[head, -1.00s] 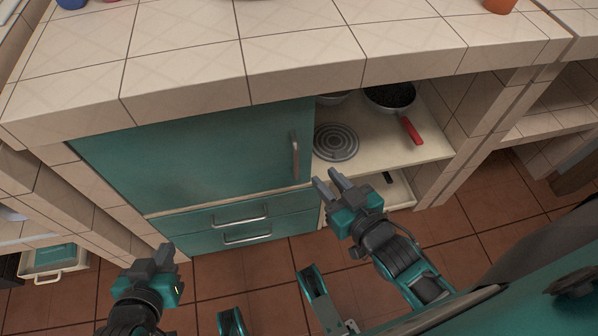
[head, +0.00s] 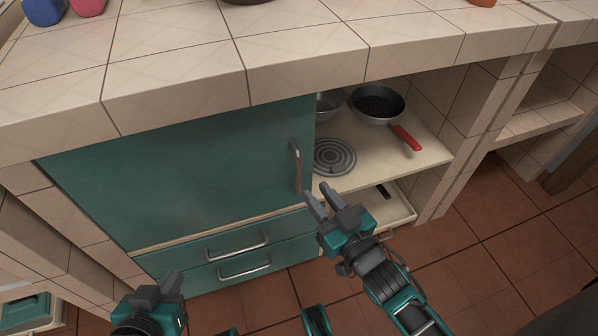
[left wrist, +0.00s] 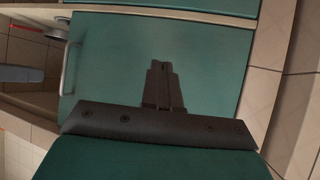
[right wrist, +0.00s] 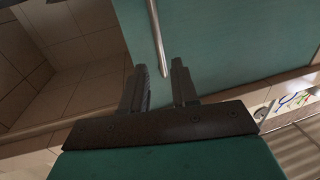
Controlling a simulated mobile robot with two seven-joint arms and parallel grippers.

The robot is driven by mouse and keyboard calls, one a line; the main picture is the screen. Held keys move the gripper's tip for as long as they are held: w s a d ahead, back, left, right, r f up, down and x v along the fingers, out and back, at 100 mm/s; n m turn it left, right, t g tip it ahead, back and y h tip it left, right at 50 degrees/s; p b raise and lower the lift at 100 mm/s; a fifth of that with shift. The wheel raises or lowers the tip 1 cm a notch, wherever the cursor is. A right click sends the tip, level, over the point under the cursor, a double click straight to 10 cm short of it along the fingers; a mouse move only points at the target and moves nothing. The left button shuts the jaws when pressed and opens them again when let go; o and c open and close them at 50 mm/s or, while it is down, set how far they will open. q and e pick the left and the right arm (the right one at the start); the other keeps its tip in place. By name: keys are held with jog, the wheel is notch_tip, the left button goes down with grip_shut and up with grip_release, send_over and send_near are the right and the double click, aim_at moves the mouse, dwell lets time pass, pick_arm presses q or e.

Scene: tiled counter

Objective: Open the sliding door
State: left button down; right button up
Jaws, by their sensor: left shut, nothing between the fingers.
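The teal sliding door (head: 190,175) covers the left part of the cabinet under the counter; the right part stands open. Its vertical metal handle (head: 295,165) is near the door's right edge. My right gripper (head: 316,197) is open, its tips just below and right of the handle. In the right wrist view the handle (right wrist: 157,40) is ahead, roughly in line with the gap between the fingers (right wrist: 162,68), not between them. My left gripper (head: 172,280) is shut and empty, low before the drawers. In the left wrist view its closed fingers (left wrist: 160,66) face the teal door.
Two drawers with metal handles (head: 238,243) lie below the door. The open shelf holds a pan with a red handle (head: 378,105), a bowl (head: 328,105) and a round coiled plate (head: 335,157). Tiled pillars (head: 450,150) bound the cabinet. The tiled counter (head: 300,55) overhangs above.

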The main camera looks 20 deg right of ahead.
aim_at(300, 173)
jog(key=b+x, duration=0.1)
jog(key=x, duration=0.7)
jog(key=shift+w+a+b, duration=0.1)
jog(key=shift+b, duration=0.25)
jog(key=shift+c, duration=0.4)
grip_shut()
